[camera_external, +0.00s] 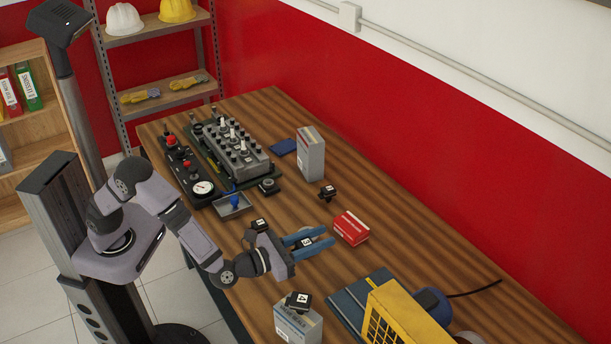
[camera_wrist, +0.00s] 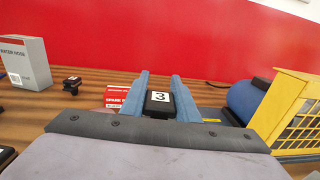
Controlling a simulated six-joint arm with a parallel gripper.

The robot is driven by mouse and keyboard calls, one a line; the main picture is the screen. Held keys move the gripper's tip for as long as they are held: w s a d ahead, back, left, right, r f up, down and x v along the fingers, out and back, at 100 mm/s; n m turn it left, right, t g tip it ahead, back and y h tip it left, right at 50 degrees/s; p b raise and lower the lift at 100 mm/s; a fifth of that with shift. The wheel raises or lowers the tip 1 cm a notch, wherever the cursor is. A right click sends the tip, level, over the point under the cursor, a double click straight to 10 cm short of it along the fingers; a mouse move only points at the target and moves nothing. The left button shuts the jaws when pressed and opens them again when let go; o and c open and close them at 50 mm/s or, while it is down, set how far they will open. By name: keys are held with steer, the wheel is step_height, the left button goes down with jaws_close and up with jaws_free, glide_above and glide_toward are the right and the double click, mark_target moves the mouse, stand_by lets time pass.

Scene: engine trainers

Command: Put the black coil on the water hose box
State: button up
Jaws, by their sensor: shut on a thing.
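My gripper (camera_external: 318,239) has two blue fingers shut on a black coil (camera_wrist: 158,103) with a white label marked 3. The coil shows between the fingers in the external view (camera_external: 306,243), partly hidden by them. In the wrist view my gripper (camera_wrist: 161,88) points toward the red wall. The water hose box (camera_external: 311,153) is a grey upright box toward the back of the table, away from my gripper. In the wrist view the water hose box (camera_wrist: 25,65) stands at the left, with its label readable and nothing on its top.
A red box (camera_external: 350,228) lies just beyond the fingers. Another black coil (camera_external: 328,192) sits between it and the water hose box. A grey box (camera_external: 298,325) with a coil on top stands in front. A yellow machine (camera_external: 400,318) is at right. The engine trainer (camera_external: 232,148) stands left.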

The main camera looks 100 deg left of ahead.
steer(key=s+a+r+n+g+y+p, duration=0.2)
steer(key=s+a+g, duration=0.1)
steer(key=a, duration=0.9)
steer(key=s+a+r+n+g+y+p, duration=0.1)
steer(key=s+a+r+n+g+y, duration=0.2)
steer(key=a, duration=0.9)
steer(key=s+a+r+n+g+p, duration=0.1)
steer(key=s+a+r+g, duration=0.15)
steer(key=s+a, duration=0.4)
steer(key=s+a+r+n+g+y+p, duration=0.1)
steer(key=s+a+r+n+g, duration=0.2)
steer(key=a, duration=0.6)
steer(key=s+a+r+g+p, duration=0.1)
steer(key=s+a+r, duration=0.35)
steer(key=a, duration=0.25)
steer(key=w+r+m+t+h, duration=0.1)
steer(key=w+m+t, duration=0.2)
steer(key=w+t, duration=0.2)
steer(key=w, duration=0.2)
steer(key=shift+w+a+m+t, duration=0.2)
steer(key=shift+w+m+t, duration=0.1)
steer(key=shift+w+t, duration=0.05)
steer(key=p, duration=0.3)
glide_above(311, 131)
steer(key=shift+d+f, duration=0.1)
steer(key=shift+f, duration=4.7)
steer(key=shift+f+b, duration=0.25)
steer(key=shift+b, duration=0.2)
